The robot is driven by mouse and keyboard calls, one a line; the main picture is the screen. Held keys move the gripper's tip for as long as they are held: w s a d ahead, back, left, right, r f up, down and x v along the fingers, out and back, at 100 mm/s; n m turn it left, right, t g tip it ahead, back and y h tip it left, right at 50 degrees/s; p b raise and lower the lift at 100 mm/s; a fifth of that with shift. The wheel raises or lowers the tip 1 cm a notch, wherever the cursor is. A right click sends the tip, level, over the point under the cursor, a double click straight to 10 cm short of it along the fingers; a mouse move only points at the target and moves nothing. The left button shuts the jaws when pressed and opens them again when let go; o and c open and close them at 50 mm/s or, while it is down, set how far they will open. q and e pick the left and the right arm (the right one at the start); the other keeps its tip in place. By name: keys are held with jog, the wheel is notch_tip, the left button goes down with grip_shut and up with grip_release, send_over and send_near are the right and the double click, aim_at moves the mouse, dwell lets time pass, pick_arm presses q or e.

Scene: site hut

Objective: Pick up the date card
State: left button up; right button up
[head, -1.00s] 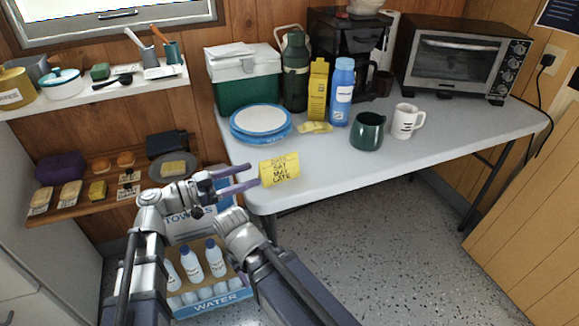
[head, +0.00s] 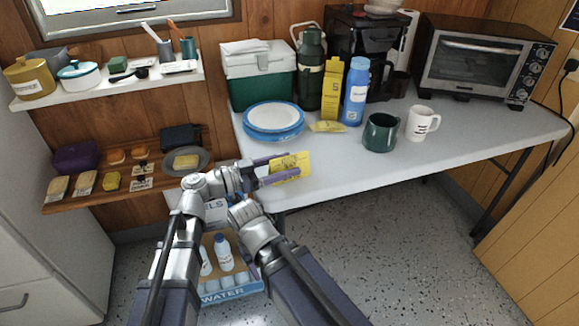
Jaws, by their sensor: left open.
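The date card (head: 304,164) is a small yellow card with dark print, at the front left edge of the white table. My left gripper (head: 282,163) is open, with its two purple fingers reaching from the left to the card. The fingers overlap the card's left part in the head view, one near its upper edge and one across its lower part. I cannot tell whether either finger touches it. The print is partly hidden and too small to read.
Behind the card are blue-rimmed plates (head: 273,119), a yellow packet (head: 327,127), a yellow carton (head: 333,90) and a blue bottle (head: 355,92). A green mug (head: 380,133) and a white mug (head: 421,124) stand to the right. The table (head: 350,172) is clear right of the card.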

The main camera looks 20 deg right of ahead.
pick_arm(q)
jog(key=shift+w+d, duration=0.15)
jog(key=shift+d, duration=0.6)
grip_shut()
